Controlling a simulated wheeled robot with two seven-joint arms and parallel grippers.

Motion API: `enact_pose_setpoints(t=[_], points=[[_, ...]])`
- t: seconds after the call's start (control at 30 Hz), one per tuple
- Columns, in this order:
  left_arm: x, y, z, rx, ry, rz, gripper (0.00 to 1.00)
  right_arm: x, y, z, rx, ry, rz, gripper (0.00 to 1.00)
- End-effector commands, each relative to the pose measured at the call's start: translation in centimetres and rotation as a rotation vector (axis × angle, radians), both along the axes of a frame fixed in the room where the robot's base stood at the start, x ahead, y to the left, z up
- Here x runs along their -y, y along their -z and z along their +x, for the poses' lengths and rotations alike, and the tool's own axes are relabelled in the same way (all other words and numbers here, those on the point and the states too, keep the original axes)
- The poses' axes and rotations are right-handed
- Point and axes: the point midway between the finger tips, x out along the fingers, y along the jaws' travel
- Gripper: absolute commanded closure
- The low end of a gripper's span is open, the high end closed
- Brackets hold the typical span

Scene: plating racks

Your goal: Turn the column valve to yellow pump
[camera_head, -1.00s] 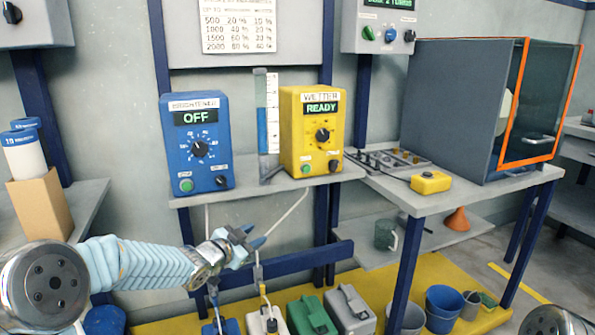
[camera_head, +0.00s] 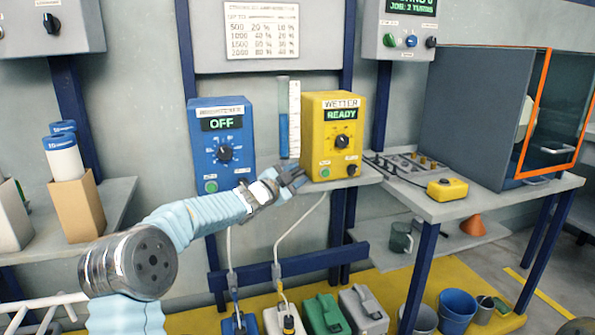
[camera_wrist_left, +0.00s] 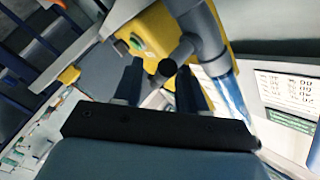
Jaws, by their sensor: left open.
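My left gripper (camera_head: 293,178) is open at the foot of the clear column (camera_head: 283,130), in front of the gap between the two pumps. The blue pump (camera_head: 222,145) reads OFF and the yellow pump (camera_head: 332,135) reads READY. In the head view the gripper hides the column valve. In the left wrist view the dark grey valve handle (camera_wrist_left: 180,52) shows just beyond and between the open fingers (camera_wrist_left: 160,76). I cannot tell whether they touch it. The column's blue part (camera_wrist_left: 230,92) and the yellow pump (camera_wrist_left: 152,32) flank the handle. My right gripper is out of view.
The pumps stand on a narrow grey shelf (camera_head: 355,181). A bench (camera_head: 480,204) at right holds a yellow box (camera_head: 441,188) and a dark cabinet (camera_head: 465,110). Hoses hang below the shelf to several containers on a yellow floor strip.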

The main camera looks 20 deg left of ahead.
Motion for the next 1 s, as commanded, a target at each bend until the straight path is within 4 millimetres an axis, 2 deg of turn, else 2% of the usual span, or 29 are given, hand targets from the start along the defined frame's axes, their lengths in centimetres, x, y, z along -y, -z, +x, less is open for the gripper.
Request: enact_pose_setpoints(t=[0.13, 0.4, 0.67, 0.87, 1.0], points=[[0.4, -0.1, 0.9, 0.001, 0.001, 0.001, 0.59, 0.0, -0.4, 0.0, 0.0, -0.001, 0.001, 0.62], [0.4, 0.0, 1.0, 0.0, 0.0, 0.001, 0.59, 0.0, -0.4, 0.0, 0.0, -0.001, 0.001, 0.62], [0.4, 0.1, 1.0, 0.0, 0.001, 0.001, 0.99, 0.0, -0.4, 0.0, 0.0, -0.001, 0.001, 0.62], [0.4, 0.2, 1.0, 0.001, 0.001, -0.002, 1.0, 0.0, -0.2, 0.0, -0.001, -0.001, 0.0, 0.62], [0.4, 0.5, 1.0, 0.012, 0.001, -0.022, 1.0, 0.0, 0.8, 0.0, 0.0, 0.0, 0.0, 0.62]])
